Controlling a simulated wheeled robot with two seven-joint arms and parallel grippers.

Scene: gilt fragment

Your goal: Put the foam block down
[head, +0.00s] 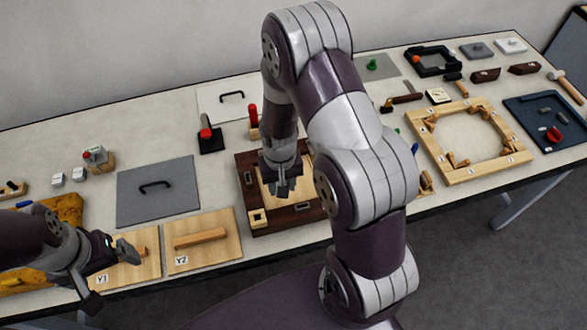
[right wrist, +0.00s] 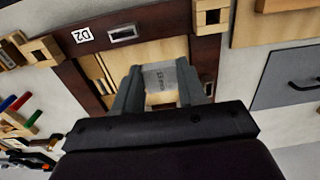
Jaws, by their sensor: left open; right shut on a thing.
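The foam block (right wrist: 160,84) is a pale grey piece with small print on it, between the two fingers of my right gripper (right wrist: 160,92) in the right wrist view. The right gripper (head: 284,187) is shut on it, over the light wooden inside of a dark wooden frame (head: 246,190). In the head view the block cannot be told apart from the grey fingers. Whether the block touches the surface below is not clear. The frame also shows in the right wrist view (right wrist: 160,22), with a D2 label (right wrist: 83,36). My left gripper (head: 120,250) is open and empty near the Y1 board (head: 148,272).
The Y2 board (head: 203,255) and a grey panel with a black handle (head: 175,205) lie left of the frame. A light wooden frame (head: 435,140) and a dark blue tray (head: 525,118) lie right. My right arm hides the table's middle.

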